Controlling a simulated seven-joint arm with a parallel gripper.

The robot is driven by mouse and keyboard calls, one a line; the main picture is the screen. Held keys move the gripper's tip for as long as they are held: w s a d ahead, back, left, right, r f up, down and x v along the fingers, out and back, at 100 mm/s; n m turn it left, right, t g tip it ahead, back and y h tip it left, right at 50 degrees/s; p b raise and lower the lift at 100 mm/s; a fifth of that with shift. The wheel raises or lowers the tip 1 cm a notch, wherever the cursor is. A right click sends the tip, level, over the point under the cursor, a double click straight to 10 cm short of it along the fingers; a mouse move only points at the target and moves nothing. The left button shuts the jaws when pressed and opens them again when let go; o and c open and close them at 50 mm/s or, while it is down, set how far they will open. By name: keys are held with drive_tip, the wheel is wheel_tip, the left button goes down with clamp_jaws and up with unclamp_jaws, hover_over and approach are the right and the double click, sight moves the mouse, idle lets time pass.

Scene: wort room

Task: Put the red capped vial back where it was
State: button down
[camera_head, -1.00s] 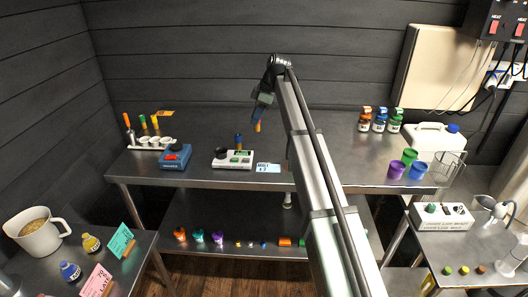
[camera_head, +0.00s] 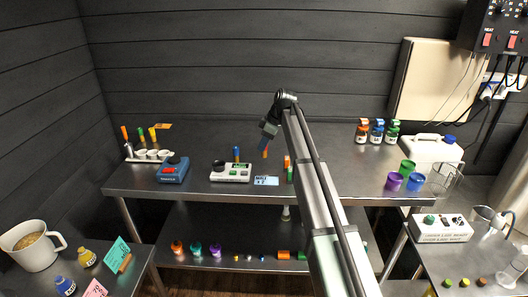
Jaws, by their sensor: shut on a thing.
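My gripper (camera_head: 266,143) points down over the main steel bench. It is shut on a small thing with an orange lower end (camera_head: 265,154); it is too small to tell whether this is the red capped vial. At the bench's left end, a rack with white cups (camera_head: 152,155) has upright tubes behind it: an orange-red one (camera_head: 126,133), a green one (camera_head: 141,131) and a yellow one (camera_head: 153,134). A white device (camera_head: 230,173) with a green display stands left of my gripper, with an upright blue-topped piece (camera_head: 237,155) at its back.
A blue device (camera_head: 172,171) stands beside the rack. A pale blue card (camera_head: 266,181) lies below my gripper. An orange-and-green item (camera_head: 288,165) stands close to my arm. Bottles (camera_head: 377,133), a white jug (camera_head: 433,149) and coloured cups (camera_head: 393,182) fill the bench's right end.

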drive_tip(key=shift+f, duration=1.75)
drive_tip(key=shift+f, duration=0.1)
drive_tip(key=c, duration=0.9)
unclamp_jaws()
drive_tip(key=shift+o, duration=0.2)
drive_tip(key=w+v, duration=0.1)
drive_tip(key=v, duration=1.1)
drive_tip(key=shift+s, duration=0.45)
